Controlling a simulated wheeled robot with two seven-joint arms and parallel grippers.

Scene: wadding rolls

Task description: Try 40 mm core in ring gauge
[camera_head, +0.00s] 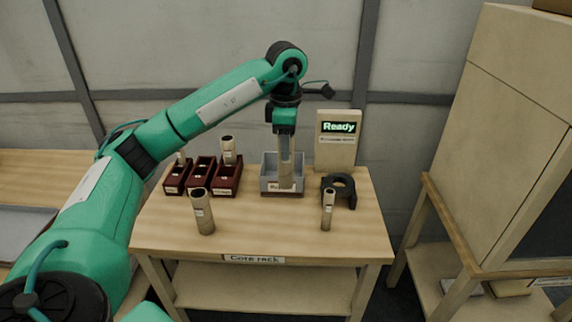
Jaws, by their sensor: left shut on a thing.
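My left gripper (285,140) points down over the grey bin (270,184) and is shut on a pale upright core (286,172). The core's lower end is in front of or inside the bin; I cannot tell which. A wider core (202,213) stands at the table's front left, and a slim core (327,211) stands in front of the ring gauge. The size labels are too small to read. My right gripper is not in view.
Several dark red bins (174,188) stand at the back left, some with cores (228,150) in them. A display (337,140) reading "Ready" stands behind the ring gauge. The table's front middle (265,225) is clear. A wooden cabinet (495,140) stands at the right.

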